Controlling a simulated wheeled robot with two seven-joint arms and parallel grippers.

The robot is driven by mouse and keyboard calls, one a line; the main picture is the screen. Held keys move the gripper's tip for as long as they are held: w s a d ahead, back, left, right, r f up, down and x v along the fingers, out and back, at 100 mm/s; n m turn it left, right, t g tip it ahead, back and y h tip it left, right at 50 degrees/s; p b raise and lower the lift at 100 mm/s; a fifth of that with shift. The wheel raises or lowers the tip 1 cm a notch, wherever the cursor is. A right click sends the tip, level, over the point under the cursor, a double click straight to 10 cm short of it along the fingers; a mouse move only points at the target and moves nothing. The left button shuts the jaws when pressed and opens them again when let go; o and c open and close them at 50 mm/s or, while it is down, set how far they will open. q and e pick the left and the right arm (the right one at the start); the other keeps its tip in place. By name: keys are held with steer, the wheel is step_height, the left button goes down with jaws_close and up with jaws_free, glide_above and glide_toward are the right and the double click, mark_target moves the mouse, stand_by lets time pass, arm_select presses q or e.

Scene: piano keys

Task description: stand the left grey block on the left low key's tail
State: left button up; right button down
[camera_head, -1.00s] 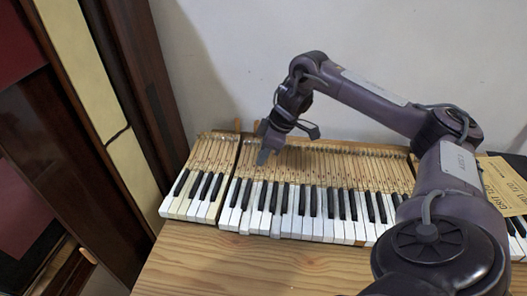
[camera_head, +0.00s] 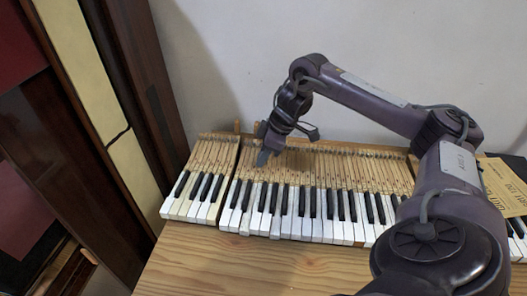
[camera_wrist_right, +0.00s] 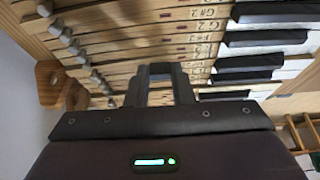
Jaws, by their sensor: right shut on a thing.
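My right gripper (camera_head: 263,157) is over the wooden tail part of the keys, left of the middle of the keyboard. In the right wrist view, its fingers (camera_wrist_right: 160,72) come together at the tips over the key tails. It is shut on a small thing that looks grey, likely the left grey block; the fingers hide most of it. A white key (camera_head: 245,230) toward the left has its front slightly lower than its neighbours and looks like the left low key. Another low one (camera_head: 276,230) is to its right. I cannot trace its tail under the gripper. My left gripper is out of view.
Small grey pieces (camera_wrist_right: 66,41) line the key tails' far ends. Wooden brackets (camera_wrist_right: 50,84) stand behind them. A white wall (camera_head: 330,45) rises behind the keyboard. A brown card (camera_head: 502,185) lies at right. Bare wooden tabletop (camera_head: 230,270) is in front.

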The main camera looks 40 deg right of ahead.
steer(key=shift+p, duration=0.8)
stand_by(0.5)
steer(key=shift+f, duration=0.35)
stand_by(0.7)
steer(key=c, duration=1.6)
jaws_free()
steer(key=shift+r+p, duration=1.1)
steer(key=shift+p, duration=0.3)
